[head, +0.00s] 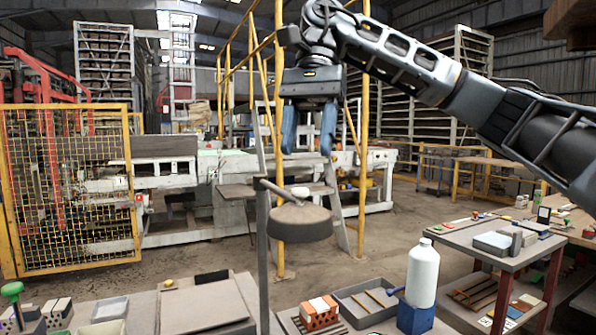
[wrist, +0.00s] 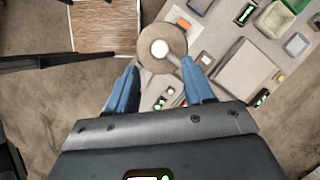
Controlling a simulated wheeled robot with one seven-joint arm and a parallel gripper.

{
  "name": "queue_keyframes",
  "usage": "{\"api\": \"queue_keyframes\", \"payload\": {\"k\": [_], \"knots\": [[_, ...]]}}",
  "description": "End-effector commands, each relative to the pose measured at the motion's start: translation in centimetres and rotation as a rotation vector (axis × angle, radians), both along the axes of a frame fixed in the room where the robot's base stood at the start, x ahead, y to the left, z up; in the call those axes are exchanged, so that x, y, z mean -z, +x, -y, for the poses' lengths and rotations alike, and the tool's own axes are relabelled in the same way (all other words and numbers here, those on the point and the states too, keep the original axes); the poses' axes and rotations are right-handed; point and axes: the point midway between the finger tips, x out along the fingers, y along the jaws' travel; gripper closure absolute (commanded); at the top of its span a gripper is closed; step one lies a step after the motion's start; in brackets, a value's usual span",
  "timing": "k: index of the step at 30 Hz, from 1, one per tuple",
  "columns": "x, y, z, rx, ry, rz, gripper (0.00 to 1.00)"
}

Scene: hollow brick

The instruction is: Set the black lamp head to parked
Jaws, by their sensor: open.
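The lamp head (head: 300,224) is a round, drum-shaped piece that looks grey-brown rather than black. It hangs beside an upright grey post (head: 262,250), joined by a short arm with a pale knob on top. My gripper (head: 308,140) is above the lamp head, pointing down, with its blue fingers apart and empty. In the wrist view, the lamp head (wrist: 151,60) shows as a disc with a pale centre, just beyond and between the fingertips (wrist: 159,70). I cannot tell any parked mark.
The bench below holds a grey board (head: 205,306), an orange-and-white brick (head: 319,313), a grey tray (head: 361,303) and a white bottle (head: 423,275) on a blue block. A side table (head: 480,240) stands right. A yellow mesh fence (head: 70,190) is left.

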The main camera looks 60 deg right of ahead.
Motion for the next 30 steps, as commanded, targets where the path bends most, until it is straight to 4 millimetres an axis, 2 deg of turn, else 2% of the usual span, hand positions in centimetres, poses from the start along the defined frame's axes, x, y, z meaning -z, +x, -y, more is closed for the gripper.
{"api": "queue_keyframes", "payload": {"k": [6,10,15,22,30], "knots": [[3.1,-0.3,-1.3,-0.002,0.003,0.0,0.48],[4.5,-0.4,-1.9,-0.002,0.003,0.0,0.48],[5.3,-0.4,-2.2,-0.001,0.003,0.001,0.48],[5.4,-0.4,-2.2,-0.001,0.003,0.001,0.48],[5.4,-0.4,-2.2,0.0,0.003,0.002,0.73]]}}
